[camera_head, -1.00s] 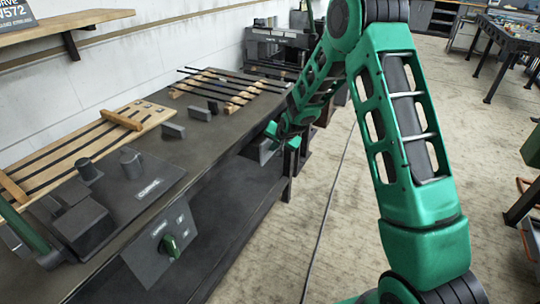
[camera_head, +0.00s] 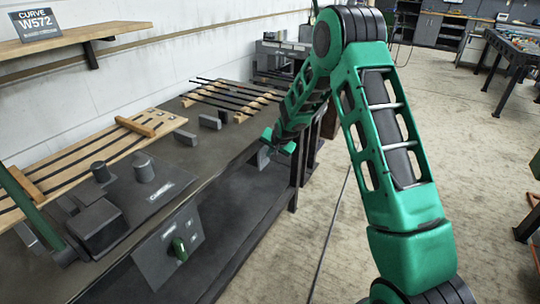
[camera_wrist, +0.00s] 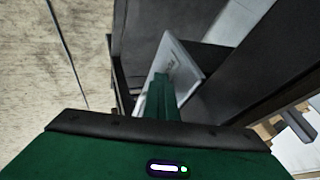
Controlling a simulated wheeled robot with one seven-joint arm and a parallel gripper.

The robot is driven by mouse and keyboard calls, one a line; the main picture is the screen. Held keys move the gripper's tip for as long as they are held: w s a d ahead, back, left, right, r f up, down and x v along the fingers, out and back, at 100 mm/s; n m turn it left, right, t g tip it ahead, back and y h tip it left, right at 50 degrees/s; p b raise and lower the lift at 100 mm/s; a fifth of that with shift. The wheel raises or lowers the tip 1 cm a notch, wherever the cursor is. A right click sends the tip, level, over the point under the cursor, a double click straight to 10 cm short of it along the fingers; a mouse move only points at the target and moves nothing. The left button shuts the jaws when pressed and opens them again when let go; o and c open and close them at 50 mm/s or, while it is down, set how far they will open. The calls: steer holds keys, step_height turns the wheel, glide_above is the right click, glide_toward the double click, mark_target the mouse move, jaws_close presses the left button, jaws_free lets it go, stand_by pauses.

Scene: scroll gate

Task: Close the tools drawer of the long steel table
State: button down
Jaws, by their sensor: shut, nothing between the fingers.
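The long steel table (camera_head: 205,166) has a dark top and runs along the wall in the head view. A light grey panel with a small label, apparently the tools drawer's front (camera_wrist: 183,68), shows in the wrist view. It seems to stand out from the dark table side, but how far is unclear. In the head view a small part of this grey panel (camera_head: 264,157) shows under the table edge, beside my gripper (camera_head: 277,143). My gripper also shows in the wrist view (camera_wrist: 160,82), shut and empty, its fingertips overlapping the panel. I cannot tell whether they touch it.
A control panel with a green knob (camera_head: 180,249) is on the table's near front. Slatted wooden racks (camera_head: 100,146), grey blocks and a dark plate with cylinders lie on top. A wall shelf (camera_head: 75,40) hangs above.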

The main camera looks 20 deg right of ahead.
steer(key=s+d+r, duration=0.3)
steer(key=s+r, duration=0.5)
steer(key=s, duration=0.1)
steer(key=s+d+r+g+h, duration=0.1)
steer(key=s+d+r, duration=0.2)
steer(key=s, duration=0.5)
steer(key=s+d+r+n+g, duration=0.1)
steer(key=s+d+r+g, duration=0.1)
steer(key=s+d+r, duration=0.35)
steer(key=s+d+r+g+h, duration=0.1)
steer(key=s+d+r, duration=0.1)
steer(key=s, duration=0.8)
steer(key=s+a+r+g+y, duration=0.1)
steer(key=s, duration=1.1)
steer(key=s+r+n+g, duration=0.1)
steer(key=s+g, duration=0.1)
steer(key=s, duration=1.1)
steer(key=shift+s+a+r+y, duration=0.15)
steer(key=shift+s+a+y, duration=0.1)
steer(key=shift+a+y, duration=0.15)
